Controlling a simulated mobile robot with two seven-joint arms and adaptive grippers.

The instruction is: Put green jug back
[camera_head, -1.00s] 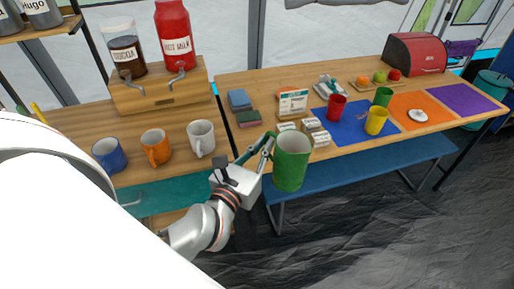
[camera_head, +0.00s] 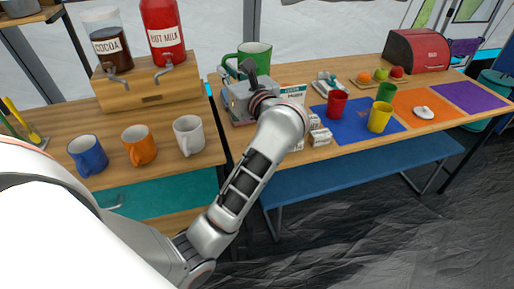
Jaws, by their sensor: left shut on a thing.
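The green jug (camera_head: 256,57) is at the back left of the long wooden table, close to the tent wall. Its handle is on its left side. My left gripper (camera_head: 236,72) is shut on the jug at its handle side; my wrist and forearm come up from below and hide the fingers in part. The jug's lower part is hidden behind my gripper, so I cannot tell whether its base touches the table. My right gripper is not in view.
Blue (camera_head: 88,156), orange (camera_head: 139,145) and white (camera_head: 188,135) mugs stand on the left counter below the dispenser stand (camera_head: 151,89). Small cartons (camera_head: 319,133) lie right of my arm.

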